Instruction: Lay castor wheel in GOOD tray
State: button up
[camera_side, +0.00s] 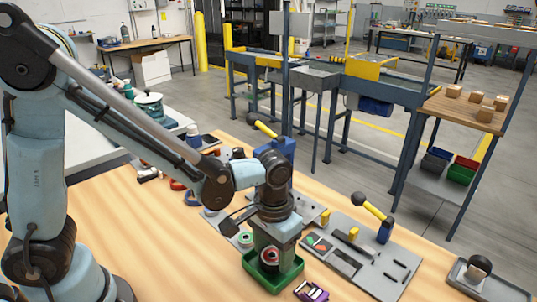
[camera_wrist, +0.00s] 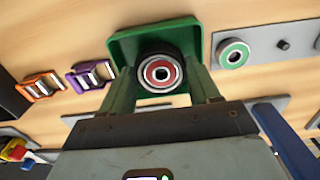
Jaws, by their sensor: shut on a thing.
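My gripper (camera_side: 274,248) points down and is shut on the wheel, one green finger on each side. A green tray (camera_side: 290,280) lies directly beneath; its rim also shows behind the wheel in the wrist view (camera_wrist: 122,44). The wheel is within the tray's outline, low over it; I cannot tell whether it touches the tray floor. No GOOD label is readable.
A grey fixture plate (camera_side: 375,277) with a yellow-handled clamp (camera_side: 372,207) lies to the right. A green ring part (camera_wrist: 234,54) sits beside the tray. Purple (camera_side: 311,291) and orange (camera_wrist: 39,86) holders lie nearby. A grey tray (camera_side: 497,291) holds another wheel-like part.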

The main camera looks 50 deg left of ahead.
jog(key=shift+f, duration=0.5)
jog(key=shift+f, duration=0.1)
jog(key=o, duration=0.8)
jog(key=shift+o, duration=0.2)
notch_tip(320, 180, up, 12)
jog(key=s+a+t, duration=0.3)
jog(key=a+t, duration=0.4)
jog(key=a, duration=0.5)
jog(key=shift+a+r, duration=0.25)
